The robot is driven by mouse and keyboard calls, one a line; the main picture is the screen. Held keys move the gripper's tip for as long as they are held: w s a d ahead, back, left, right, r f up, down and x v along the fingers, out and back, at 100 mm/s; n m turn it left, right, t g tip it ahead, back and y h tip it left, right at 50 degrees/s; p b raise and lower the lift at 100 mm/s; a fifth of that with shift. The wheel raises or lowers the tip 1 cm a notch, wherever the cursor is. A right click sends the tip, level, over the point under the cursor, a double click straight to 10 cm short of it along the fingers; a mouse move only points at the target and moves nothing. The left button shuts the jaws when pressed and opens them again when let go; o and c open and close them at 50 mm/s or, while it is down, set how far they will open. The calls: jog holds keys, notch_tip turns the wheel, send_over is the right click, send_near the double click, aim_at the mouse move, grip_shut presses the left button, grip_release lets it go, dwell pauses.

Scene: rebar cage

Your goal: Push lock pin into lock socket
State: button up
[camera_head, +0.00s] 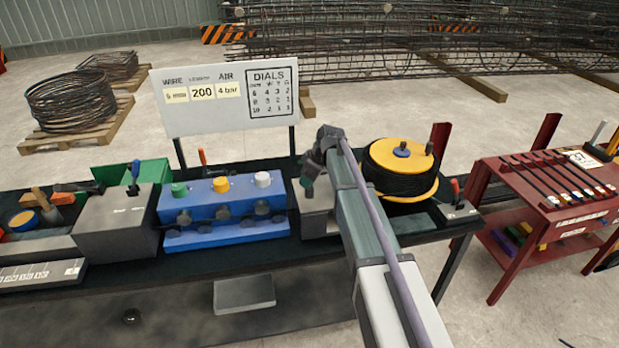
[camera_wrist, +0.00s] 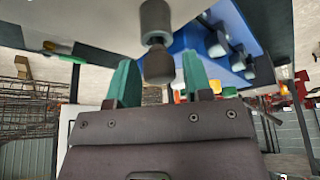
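In the wrist view, a grey cylinder with a dark rounded knob (camera_wrist: 158,66), apparently the lock pin, comes in from the top edge. My gripper (camera_wrist: 160,80) has its two green fingers spread, one on each side of the knob, with a visible gap on both sides. In the head view, my gripper (camera_head: 306,184) is at the grey block (camera_head: 318,222) between the blue unit and the cable reel. My arm and gripper hide the pin there. I cannot make out the lock socket in either view.
The blue unit (camera_head: 222,212) with green, yellow and white knobs stands left of my gripper. The yellow-rimmed cable reel (camera_head: 403,160) stands close on the right. A white sign board (camera_head: 226,98) rises behind. A red rack (camera_head: 548,190) stands farther right.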

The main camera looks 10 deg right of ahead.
jog(key=shift+o, duration=1.2)
jog(key=p+v, duration=1)
jog(key=shift+r, duration=0.35)
jog(key=shift+s+d, duration=0.1)
